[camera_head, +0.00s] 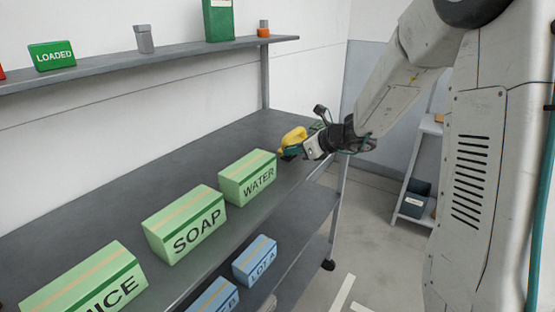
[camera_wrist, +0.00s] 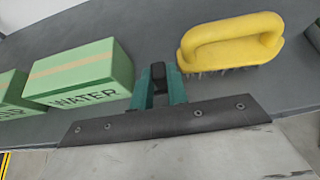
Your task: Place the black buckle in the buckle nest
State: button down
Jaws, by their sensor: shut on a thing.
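My gripper (camera_wrist: 158,90) shows in the wrist view with its two teal fingers shut on a small black piece, which looks like the black buckle (camera_wrist: 158,75). In the head view my gripper (camera_head: 291,153) is at the right end of the grey bench top, just right of the WATER box. The buckle is too small to make out there. From these views I cannot tell whether the buckle touches the bench top. I cannot make out a buckle nest in either view.
A yellow-handled brush (camera_wrist: 230,42) lies close to my gripper, also in the head view (camera_head: 294,136). Green boxes WATER (camera_head: 247,178), SOAP (camera_head: 184,224) and one ending ICE (camera_head: 84,283) line the bench top (camera_head: 110,190). Blue boxes (camera_head: 255,260) sit below. The bench's back is clear.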

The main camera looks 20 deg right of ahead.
aim_at(284, 158)
jog(key=shift+w+a+f, duration=0.15)
jog(key=shift+w+a, duration=0.95)
jog(key=shift+a, duration=0.1)
jog(key=f, duration=0.1)
jog(key=a+f, duration=0.1)
jog(key=shift+w+f, duration=0.35)
jog(key=shift+w, duration=0.05)
jog(key=shift+f, duration=0.5)
jog(key=shift+f, duration=0.15)
jog(key=c, duration=1.6)
grip_release()
jog(key=shift+d, duration=0.1)
jog(key=shift+c, duration=0.2)
